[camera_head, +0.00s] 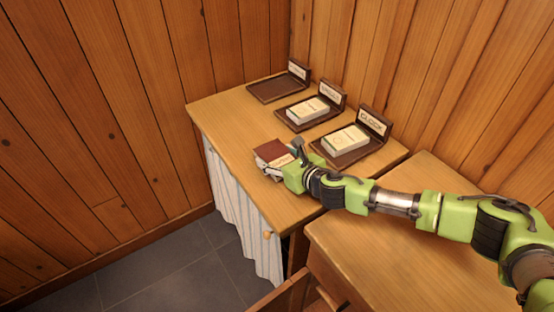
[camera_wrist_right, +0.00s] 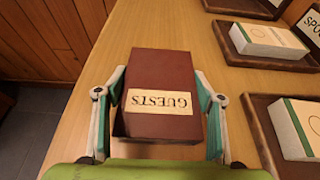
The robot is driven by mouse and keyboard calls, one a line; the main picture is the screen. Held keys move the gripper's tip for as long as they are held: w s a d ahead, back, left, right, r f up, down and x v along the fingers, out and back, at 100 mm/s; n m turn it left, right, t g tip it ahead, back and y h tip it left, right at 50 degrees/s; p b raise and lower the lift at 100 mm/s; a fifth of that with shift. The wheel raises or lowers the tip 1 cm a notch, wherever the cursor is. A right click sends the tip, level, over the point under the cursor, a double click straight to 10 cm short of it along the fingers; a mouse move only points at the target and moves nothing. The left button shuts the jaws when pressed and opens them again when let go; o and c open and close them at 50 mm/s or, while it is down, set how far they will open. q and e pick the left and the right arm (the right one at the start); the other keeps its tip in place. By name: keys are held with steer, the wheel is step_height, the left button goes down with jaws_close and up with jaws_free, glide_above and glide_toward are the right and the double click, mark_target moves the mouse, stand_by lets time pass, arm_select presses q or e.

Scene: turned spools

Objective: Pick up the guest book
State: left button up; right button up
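The guest book (camera_head: 272,151) is dark red with a cream label reading "GUESTS". It is near the left front edge of the wooden desk in the head view. My right gripper (camera_head: 276,163) is at the book. In the right wrist view, the book (camera_wrist_right: 160,75) sits between the two fingers (camera_wrist_right: 160,95), which press close along its left and right sides; the gripper looks shut on it. I cannot tell whether the book is resting on the desk or slightly above it. My left gripper is not in view.
Three brown trays with upright labels stand at the back of the desk (camera_head: 225,112). The far tray (camera_head: 268,91) is empty; the middle tray holds a pale book (camera_head: 308,110), the near one, labelled "CLOCK", another (camera_head: 346,138). A second wooden surface (camera_head: 385,255) is under my right arm.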

steer(key=shift+c, duration=1.3)
